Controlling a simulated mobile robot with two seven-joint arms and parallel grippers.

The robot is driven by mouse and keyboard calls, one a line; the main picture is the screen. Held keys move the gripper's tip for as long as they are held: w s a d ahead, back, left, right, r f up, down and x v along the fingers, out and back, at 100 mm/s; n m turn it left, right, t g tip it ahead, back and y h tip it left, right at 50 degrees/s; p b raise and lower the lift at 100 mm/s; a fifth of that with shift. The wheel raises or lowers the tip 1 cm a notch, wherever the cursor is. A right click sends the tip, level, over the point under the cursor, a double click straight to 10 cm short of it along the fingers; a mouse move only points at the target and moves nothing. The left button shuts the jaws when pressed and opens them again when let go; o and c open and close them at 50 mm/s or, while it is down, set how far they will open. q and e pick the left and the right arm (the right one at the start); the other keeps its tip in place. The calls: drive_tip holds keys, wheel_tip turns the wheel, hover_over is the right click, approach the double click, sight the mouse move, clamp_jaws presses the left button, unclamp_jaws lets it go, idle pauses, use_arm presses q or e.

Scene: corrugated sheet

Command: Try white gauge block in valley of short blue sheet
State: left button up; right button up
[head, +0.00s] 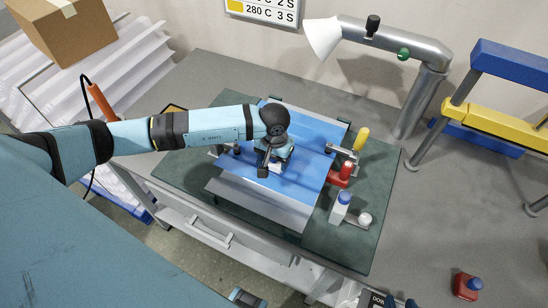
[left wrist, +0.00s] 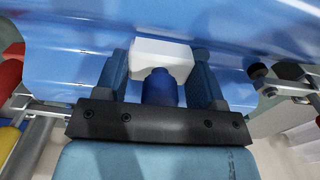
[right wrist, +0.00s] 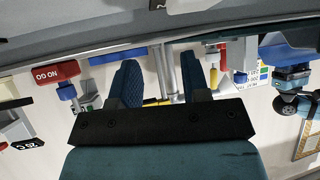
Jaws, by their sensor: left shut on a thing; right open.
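The short blue sheet (head: 312,132) lies over a grey base on the green mat, with ridges visible along it. My left gripper (head: 266,165) reaches down over the sheet's middle. In the left wrist view, my left gripper (left wrist: 160,85) is shut on the blue handle (left wrist: 160,90) of the white gauge block (left wrist: 162,55). The block is at or just above the sheet; I cannot tell whether it touches the valley. My right gripper (right wrist: 168,85) is open, with nothing between its fingers, away from the sheet.
A clamp with a yellow handle (head: 361,138) is at the sheet's right edge. A white piece with a blue top (head: 341,206) stands on the mat's right side. A red block with a blue handle (head: 467,286) stands at lower right.

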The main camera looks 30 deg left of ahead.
drive_tip(key=shift+w+r, duration=0.1)
use_arm(q)
drive_tip(key=shift+f+b, duration=0.2)
drive_tip(key=shift+b, duration=0.1)
use_arm(e)
drive_tip(key=shift+f, duration=0.3)
use_arm(q)
drive_tip(key=o, duration=1.1)
wheel_tip(320, 180, up, 13)
drive_tip(key=shift+f+b, duration=0.1)
drive_tip(key=shift+b, duration=0.75)
use_arm(e)
drive_tip(key=shift+f, duration=0.9)
use_arm(q)
drive_tip(key=shift+r, duration=0.55)
